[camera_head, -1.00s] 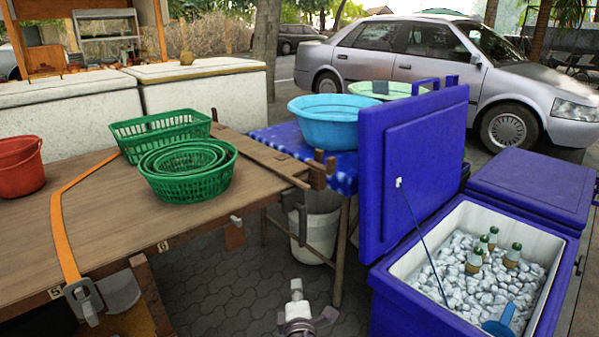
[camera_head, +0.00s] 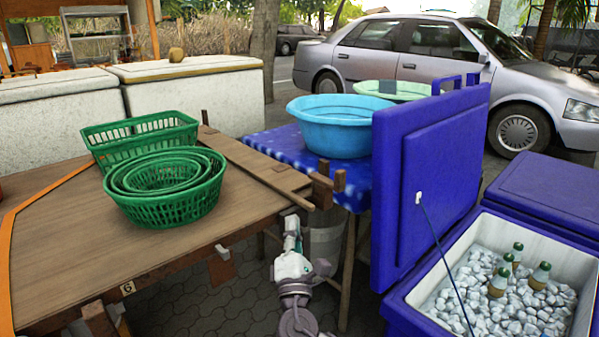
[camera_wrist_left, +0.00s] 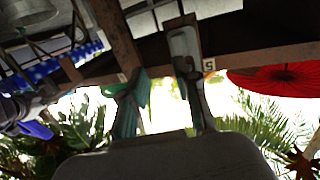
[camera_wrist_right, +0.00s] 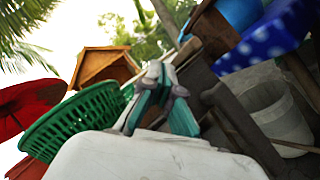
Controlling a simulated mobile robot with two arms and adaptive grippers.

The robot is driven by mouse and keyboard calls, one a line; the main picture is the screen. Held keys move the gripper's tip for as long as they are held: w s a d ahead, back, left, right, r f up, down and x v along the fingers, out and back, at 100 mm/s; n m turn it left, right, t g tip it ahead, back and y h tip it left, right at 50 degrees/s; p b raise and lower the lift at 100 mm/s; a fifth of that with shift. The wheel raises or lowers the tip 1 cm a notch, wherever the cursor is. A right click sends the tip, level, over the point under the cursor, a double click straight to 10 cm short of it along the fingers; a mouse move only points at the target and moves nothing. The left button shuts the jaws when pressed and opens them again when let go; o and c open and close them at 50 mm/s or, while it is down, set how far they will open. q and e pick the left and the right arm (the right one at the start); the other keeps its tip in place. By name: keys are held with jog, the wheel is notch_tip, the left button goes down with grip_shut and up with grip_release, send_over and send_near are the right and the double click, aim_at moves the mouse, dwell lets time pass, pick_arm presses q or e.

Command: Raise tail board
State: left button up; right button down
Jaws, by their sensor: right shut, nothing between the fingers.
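The brown wooden table or cart bed (camera_head: 70,235) fills the left of the head view. A long narrow wooden board (camera_head: 262,172) lies along its right edge, with wooden blocks (camera_head: 322,190) at its near end. I cannot tell for certain which part is the tail board. My right gripper (camera_head: 292,228) is shut and empty, pointing up just below that near end. In the right wrist view its teal fingers (camera_wrist_right: 157,72) meet. My left gripper (camera_wrist_left: 162,100) shows only in its wrist view, apparently open, below the wooden underside beside a metal buckle (camera_wrist_left: 185,50).
Green baskets (camera_head: 168,180) stand on the table. A blue basin (camera_head: 340,125) sits on a blue-clothed table (camera_head: 290,141). An open blue cooler (camera_head: 430,190) with ice and bottles is close on the right. A white bucket (camera_wrist_right: 285,115) stands below. An orange strap (camera_head: 8,250) crosses the table.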

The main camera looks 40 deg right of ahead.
jog(key=x, duration=1)
jog(key=shift+s+r, duration=0.1)
jog(key=shift+r, duration=0.05)
jog(key=shift+d+r+p, duration=0.3)
jog(key=shift+d+r, duration=0.5)
jog(key=shift+d, duration=0.2)
jog(key=shift+d+r, duration=0.4)
jog(key=shift+r, duration=0.2)
pick_arm(q)
jog(key=f+g, duration=0.1)
jog(key=s+a+f, duration=0.1)
jog(key=shift+f+g+y, duration=0.3)
jog(key=shift+g, duration=0.1)
pick_arm(e)
jog(key=shift+d+f, duration=0.1)
jog(key=shift+d, duration=0.05)
pick_arm(q)
jog(key=shift+d, duration=0.1)
pick_arm(e)
jog(key=shift+d+f, duration=0.1)
